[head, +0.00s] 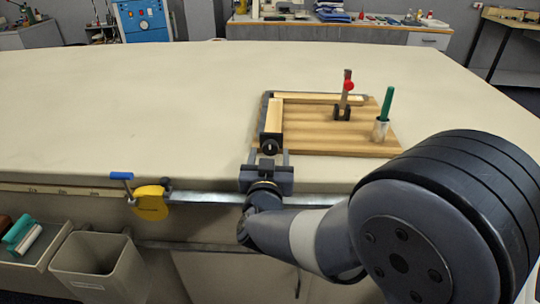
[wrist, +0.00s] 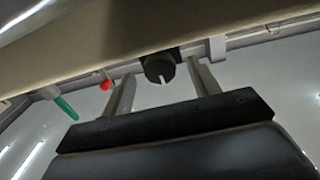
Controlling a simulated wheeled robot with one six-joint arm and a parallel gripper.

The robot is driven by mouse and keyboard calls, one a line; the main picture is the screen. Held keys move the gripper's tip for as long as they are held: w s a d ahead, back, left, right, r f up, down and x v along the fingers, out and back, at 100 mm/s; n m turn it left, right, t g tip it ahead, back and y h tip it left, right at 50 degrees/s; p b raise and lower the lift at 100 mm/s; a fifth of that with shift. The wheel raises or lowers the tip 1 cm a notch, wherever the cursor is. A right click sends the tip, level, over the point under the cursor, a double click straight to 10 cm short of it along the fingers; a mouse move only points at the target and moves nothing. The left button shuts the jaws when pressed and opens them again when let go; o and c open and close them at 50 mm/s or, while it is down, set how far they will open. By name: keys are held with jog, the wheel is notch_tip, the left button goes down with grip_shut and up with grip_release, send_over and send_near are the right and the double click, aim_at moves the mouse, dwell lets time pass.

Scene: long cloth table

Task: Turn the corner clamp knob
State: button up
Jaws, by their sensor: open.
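The corner clamp's knob (head: 269,147) is a dark cylinder at the near end of the clamp, beside a wooden strip (head: 275,116) on a wooden board (head: 330,142). In the wrist view the black knob (wrist: 159,68) carries a pale pointer mark and appears between the two fingers. My gripper (head: 270,157) is open and empty at the table's front edge, its fingers pointing at the knob. In the wrist view my gripper (wrist: 162,72) has one finger on each side of the knob, with gaps. I cannot tell how far the fingertips overlap it in depth.
A toggle clamp with a red tip (head: 348,86) and a green-handled tool in a holder (head: 380,130) stand on the board's right. The table's left side is clear.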

jog(key=shift+w, duration=0.55)
jog(key=c, duration=1)
